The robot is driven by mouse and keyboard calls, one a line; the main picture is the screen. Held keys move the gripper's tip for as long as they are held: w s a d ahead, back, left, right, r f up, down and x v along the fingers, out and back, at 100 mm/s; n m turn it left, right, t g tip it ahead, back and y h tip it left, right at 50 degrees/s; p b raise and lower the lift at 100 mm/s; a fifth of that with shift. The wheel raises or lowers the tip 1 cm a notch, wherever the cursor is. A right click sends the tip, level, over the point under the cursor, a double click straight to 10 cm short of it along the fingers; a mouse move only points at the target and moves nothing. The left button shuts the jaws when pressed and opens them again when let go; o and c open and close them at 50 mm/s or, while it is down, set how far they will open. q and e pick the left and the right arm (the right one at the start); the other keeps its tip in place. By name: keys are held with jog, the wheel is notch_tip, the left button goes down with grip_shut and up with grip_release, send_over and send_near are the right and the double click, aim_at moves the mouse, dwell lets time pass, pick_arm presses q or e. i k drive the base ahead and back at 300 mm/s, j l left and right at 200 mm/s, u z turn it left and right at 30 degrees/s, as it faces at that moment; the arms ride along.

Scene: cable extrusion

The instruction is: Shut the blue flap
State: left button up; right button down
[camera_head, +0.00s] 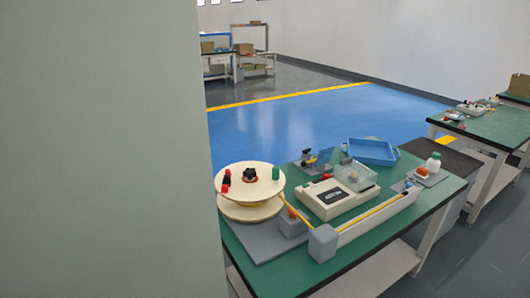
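A small translucent blue panel (326,155), which looks like the blue flap, stands tilted up on a small dark fixture (308,161) at the back of the green-topped table (275,284). It is small in the view, and I cannot tell exactly how it is hinged. Neither of my grippers is in view.
A pale wall or pillar (105,150) fills the left side. The table holds a cream reel (236,188), a beige device (330,200) with a clear box (356,176), a blue tray (371,151) and a bottle (433,162). The blue floor (300,115) beyond is clear.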

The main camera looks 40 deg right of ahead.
aim_at(325, 155)
jog(key=l+u, duration=0.25)
jog(key=l, duration=0.2)
jog(key=k+l+u, duration=0.1)
jog(key=l+u, duration=0.15)
jog(key=l, duration=0.15)
jog(key=k+l+u, duration=0.1)
jog(key=l+u, duration=0.15)
jog(key=l, duration=0.15)
jog(key=k+l+u, duration=0.25)
jog(key=l, duration=0.15)
jog(key=k+l+u, duration=0.1)
jog(key=l+u, duration=0.15)
jog(key=k+l+u, duration=0.25)
jog(key=l, duration=0.2)
jog(key=i, duration=0.05)
